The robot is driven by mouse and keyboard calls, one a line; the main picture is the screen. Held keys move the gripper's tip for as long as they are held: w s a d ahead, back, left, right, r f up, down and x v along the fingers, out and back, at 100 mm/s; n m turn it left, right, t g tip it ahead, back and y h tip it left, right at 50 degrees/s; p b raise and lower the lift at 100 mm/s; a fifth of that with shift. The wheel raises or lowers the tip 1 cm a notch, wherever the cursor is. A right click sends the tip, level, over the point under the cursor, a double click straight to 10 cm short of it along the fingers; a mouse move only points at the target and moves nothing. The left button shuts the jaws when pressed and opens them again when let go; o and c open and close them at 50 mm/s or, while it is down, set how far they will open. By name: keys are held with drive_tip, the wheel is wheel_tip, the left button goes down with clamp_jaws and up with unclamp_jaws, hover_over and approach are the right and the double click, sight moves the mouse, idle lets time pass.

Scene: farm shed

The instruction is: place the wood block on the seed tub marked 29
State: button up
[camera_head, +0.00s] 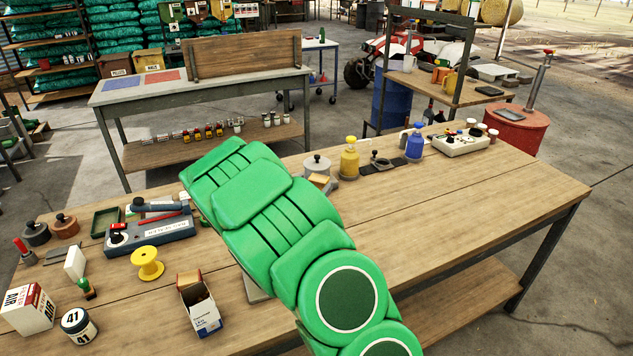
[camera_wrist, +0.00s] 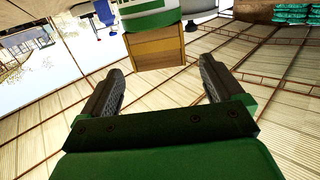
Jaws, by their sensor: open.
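In the wrist view, which looks upside down, my gripper (camera_wrist: 162,82) is open, with its two dark fingers spread apart. A brown and tan wood block (camera_wrist: 160,50) shows beyond and between the fingertips; I see no finger pressing on it. The block meets a green and white rounded thing (camera_wrist: 150,18) at the picture's top, which looks like a tub under it. No number is readable there, so I cannot tell if it is tub 29. In the head view my green arm hides my gripper and the area around it.
A tub marked 41 (camera_head: 78,326), an open small box (camera_head: 200,307), a yellow spool (camera_head: 147,263) and a grey device (camera_head: 150,229) stand left on the bench (camera_head: 480,215). Yellow (camera_head: 349,160) and blue (camera_head: 414,145) bottles stand at the back. The bench's right part is clear.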

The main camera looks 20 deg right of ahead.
drive_tip(key=v, duration=0.7)
drive_tip(key=shift+s+a, duration=0.15)
drive_tip(key=shift+a, duration=0.1)
